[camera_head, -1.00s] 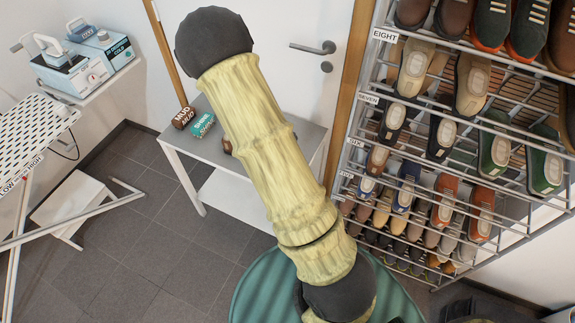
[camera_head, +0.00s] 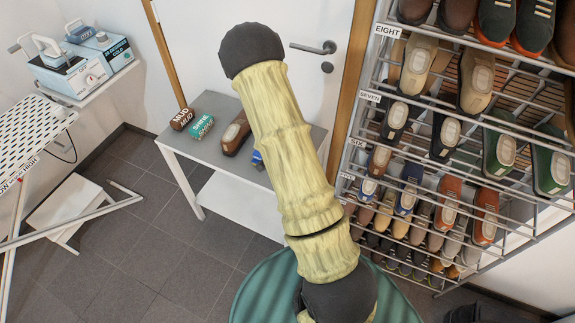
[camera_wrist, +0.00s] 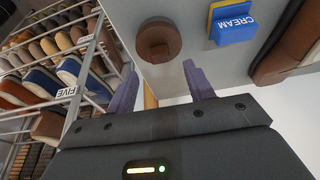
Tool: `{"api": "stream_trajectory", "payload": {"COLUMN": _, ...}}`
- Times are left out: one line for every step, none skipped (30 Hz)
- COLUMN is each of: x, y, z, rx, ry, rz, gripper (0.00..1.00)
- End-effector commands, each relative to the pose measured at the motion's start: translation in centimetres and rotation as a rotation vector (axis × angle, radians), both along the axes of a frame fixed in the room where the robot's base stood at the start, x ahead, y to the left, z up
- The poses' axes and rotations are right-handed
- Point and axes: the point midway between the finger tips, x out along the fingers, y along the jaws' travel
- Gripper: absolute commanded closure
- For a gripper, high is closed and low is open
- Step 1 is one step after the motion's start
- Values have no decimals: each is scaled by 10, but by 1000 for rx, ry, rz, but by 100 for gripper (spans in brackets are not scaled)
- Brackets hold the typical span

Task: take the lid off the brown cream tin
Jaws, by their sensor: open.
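In the wrist view a round brown tin (camera_wrist: 150,52) with a brown knob on its lid (camera_wrist: 159,41) sits on the grey table, lid on. My gripper (camera_wrist: 161,84) is open and empty. Its two purple fingers point toward the tin but are apart from it, with the tin ahead and between their lines. In the head view my arm hides the tin and my gripper.
A blue and yellow block marked CREAM (camera_wrist: 232,24) and a brown shoe (camera_wrist: 292,42) are right of the tin. The grey table (camera_head: 215,155) also bears brown MUD (camera_head: 182,119) and green SHINE (camera_head: 201,127) items. A shoe rack (camera_head: 455,150) stands close on the right.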

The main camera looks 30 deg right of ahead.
Motion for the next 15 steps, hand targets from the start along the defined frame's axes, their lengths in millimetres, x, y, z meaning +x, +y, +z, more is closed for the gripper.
{"api": "stream_trajectory", "payload": {"x": 0, "y": -2, "z": -9, "rx": 1, "ry": 2, "rz": -3, "gripper": 47}}
{"api": "stream_trajectory", "payload": {"x": 1, "y": -2, "z": -14, "rx": 3, "ry": 2, "rz": -3, "gripper": 47}}
{"api": "stream_trajectory", "payload": {"x": 3, "y": -3, "z": -20, "rx": 1, "ry": 2, "rz": -4, "gripper": 47}}
{"api": "stream_trajectory", "payload": {"x": 3, "y": -3, "z": -25, "rx": 2, "ry": 2, "rz": -4, "gripper": 47}}
{"api": "stream_trajectory", "payload": {"x": 4, "y": -5, "z": -29, "rx": 1, "ry": 2, "rz": -4, "gripper": 47}}
{"api": "stream_trajectory", "payload": {"x": 6, "y": -7, "z": -33, "rx": 1, "ry": 2, "rz": -3, "gripper": 47}}
{"api": "stream_trajectory", "payload": {"x": 7, "y": -8, "z": -36, "rx": 1, "ry": 0, "rz": -3, "gripper": 47}}
{"api": "stream_trajectory", "payload": {"x": 7, "y": -8, "z": -38, "rx": 1, "ry": 0, "rz": -3, "gripper": 47}}
{"api": "stream_trajectory", "payload": {"x": 8, "y": -9, "z": -40, "rx": 0, "ry": 0, "rz": -3, "gripper": 47}}
{"api": "stream_trajectory", "payload": {"x": 8, "y": -9, "z": -41, "rx": 0, "ry": 0, "rz": -1, "gripper": 47}}
{"api": "stream_trajectory", "payload": {"x": 9, "y": -9, "z": -41, "rx": 0, "ry": 0, "rz": -1, "gripper": 47}}
{"api": "stream_trajectory", "payload": {"x": 9, "y": -8, "z": -41, "rx": 1, "ry": -1, "rz": 0, "gripper": 47}}
{"api": "stream_trajectory", "payload": {"x": 9, "y": -8, "z": -41, "rx": 1, "ry": -1, "rz": 0, "gripper": 47}}
{"api": "stream_trajectory", "payload": {"x": 9, "y": -9, "z": -41, "rx": 0, "ry": 0, "rz": 0, "gripper": 47}}
{"api": "stream_trajectory", "payload": {"x": 9, "y": -9, "z": -41, "rx": 0, "ry": 0, "rz": -1, "gripper": 47}}
